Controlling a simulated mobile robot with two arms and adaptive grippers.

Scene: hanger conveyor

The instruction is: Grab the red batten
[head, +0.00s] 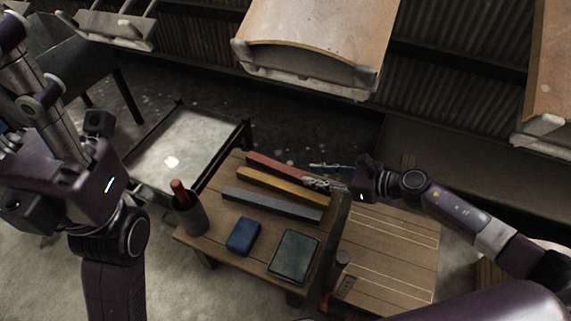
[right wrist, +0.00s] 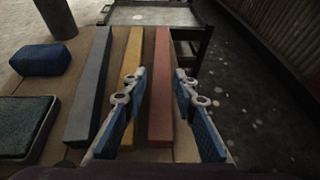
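The red batten (head: 284,169) is a long bar at the far side of the small wooden table, beside the yellow batten (head: 270,185). My right gripper (head: 323,175) is open at the red batten's right end. In the right wrist view, its blue-padded fingers (right wrist: 160,76) stand apart on either side of the red batten (right wrist: 160,98). The left finger overlaps the yellow batten (right wrist: 133,62) in the picture; contact cannot be made out. My left arm is at the left of the head view; its fingers are not clear enough to judge.
A dark grey batten (head: 270,204) lies nearest of the bars. A blue block (head: 243,236), a dark green pad (head: 294,256) and a dark cup (head: 190,215) share the wooden table (head: 222,255). A metal-topped stand (head: 182,150) is behind left; hanging panels (head: 315,30) are above.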

